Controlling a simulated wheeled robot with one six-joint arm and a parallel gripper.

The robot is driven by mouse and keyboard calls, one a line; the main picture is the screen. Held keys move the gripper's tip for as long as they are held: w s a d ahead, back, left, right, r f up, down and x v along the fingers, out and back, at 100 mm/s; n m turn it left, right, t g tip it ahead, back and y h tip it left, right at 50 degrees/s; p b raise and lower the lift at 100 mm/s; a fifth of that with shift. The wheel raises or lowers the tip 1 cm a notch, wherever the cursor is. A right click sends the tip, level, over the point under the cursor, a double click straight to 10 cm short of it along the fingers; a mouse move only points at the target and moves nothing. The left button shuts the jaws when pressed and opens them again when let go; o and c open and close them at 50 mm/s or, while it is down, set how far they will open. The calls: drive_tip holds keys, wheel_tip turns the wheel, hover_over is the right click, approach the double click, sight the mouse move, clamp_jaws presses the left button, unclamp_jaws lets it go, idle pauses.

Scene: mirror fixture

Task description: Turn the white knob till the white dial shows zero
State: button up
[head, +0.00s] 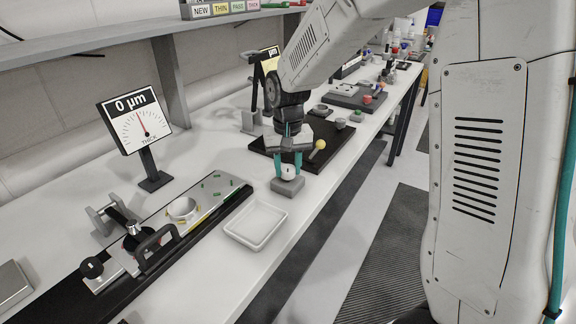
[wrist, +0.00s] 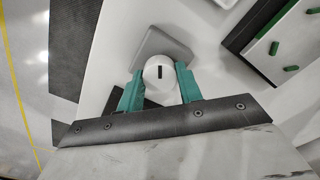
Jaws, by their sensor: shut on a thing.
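The white dial (head: 130,132) stands on a dark post at the left of the head view. Its header reads "0 µm", "THICK" is written below the scale, and its red needle points up, leaning slightly left. The white knob (head: 287,173) sits on a grey block (head: 289,186) near the bench's front. In the wrist view the knob (wrist: 160,76) shows a short black mark, close to upright in the picture. My gripper (head: 290,158) points down with its green fingers shut on the knob, one on each side; they also show in the wrist view (wrist: 158,88).
A white tray (head: 235,228) lies just left of the knob block. A metal plate fixture (head: 207,203) with green strips and a white ring is further left. A black board (head: 331,136) with a yellow-headed lever (head: 319,145) lies close behind my gripper.

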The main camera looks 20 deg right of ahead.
sight(289, 169)
idle(0.5)
drive_tip(key=o, duration=1)
wheel_tip(289, 169, up, 8)
drive_tip(key=shift+f, duration=0.1)
drive_tip(key=shift+s+f, duration=0.15)
drive_tip(key=shift+s, duration=0.15)
drive_tip(key=shift+s+d+r+n+t, duration=0.3)
drive_tip(key=shift+s+d+r, duration=0.4)
drive_tip(key=shift+s, duration=4.25)
drive_tip(key=shift+s+d+r+n+t, duration=0.15)
drive_tip(key=shift+s+d+r+n, duration=0.55)
drive_tip(key=shift+s, duration=4.2)
drive_tip(key=shift+s+d+r+t, duration=0.3)
drive_tip(key=shift+s+r, duration=0.75)
drive_tip(key=shift+s, duration=3.9)
